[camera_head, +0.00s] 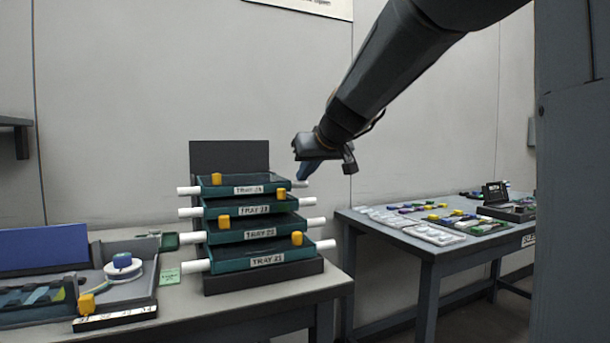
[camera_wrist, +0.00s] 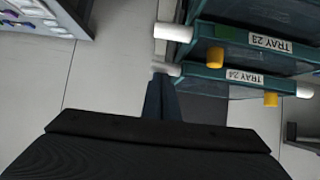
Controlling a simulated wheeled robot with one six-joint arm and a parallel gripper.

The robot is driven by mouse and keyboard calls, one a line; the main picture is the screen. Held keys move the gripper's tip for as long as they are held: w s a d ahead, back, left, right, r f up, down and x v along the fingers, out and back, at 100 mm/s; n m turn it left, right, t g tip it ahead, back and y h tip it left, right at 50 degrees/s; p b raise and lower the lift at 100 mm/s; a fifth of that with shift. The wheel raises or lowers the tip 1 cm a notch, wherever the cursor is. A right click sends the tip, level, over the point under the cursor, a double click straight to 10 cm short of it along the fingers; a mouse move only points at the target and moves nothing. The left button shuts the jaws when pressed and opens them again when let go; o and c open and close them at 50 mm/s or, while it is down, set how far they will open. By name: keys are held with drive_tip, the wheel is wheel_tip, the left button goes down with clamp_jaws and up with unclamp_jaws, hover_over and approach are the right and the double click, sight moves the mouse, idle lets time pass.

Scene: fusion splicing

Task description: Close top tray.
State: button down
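The top tray, labelled TRAY 24 (camera_head: 225,188), is a shallow dark teal tray on top of a stack at the left table's back. It lies about level, with a yellow knob (camera_head: 216,179) and white pegs at both ends. My gripper (camera_head: 303,174) is at its right end, close to the right white peg (camera_head: 299,184). In the wrist view, which shows the stack upside down, my fingers (camera_wrist: 161,82) look together and their tips overlap that peg (camera_wrist: 162,67). I cannot tell whether they touch it. TRAY 24 (camera_wrist: 214,84) extends to the right there.
Below are TRAY 23 (camera_head: 222,209) and two more trays with yellow knobs and protruding white pegs. A dark back plate (camera_head: 230,155) stands behind. A bin with a white spool (camera_head: 123,268) is at left. A second table (camera_head: 400,238) with small parts stands right, across a gap.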

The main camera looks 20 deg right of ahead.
drive_tip(key=f, duration=0.3)
drive_tip(key=shift+s+f+g, duration=0.3)
drive_tip(key=shift+f+g, duration=0.05)
drive_tip(key=shift+g, duration=0.05)
wheel_tip(320, 180, up, 8)
drive_tip(key=p, duration=0.3)
drive_tip(key=b, duration=0.2)
approach(306, 186)
drive_tip(key=shift+t, duration=0.4)
drive_tip(key=s+f, duration=0.3)
drive_tip(key=shift+s+a+f, duration=0.15)
drive_tip(key=shift+s+a, duration=0.05)
drive_tip(key=shift+a, duration=0.2)
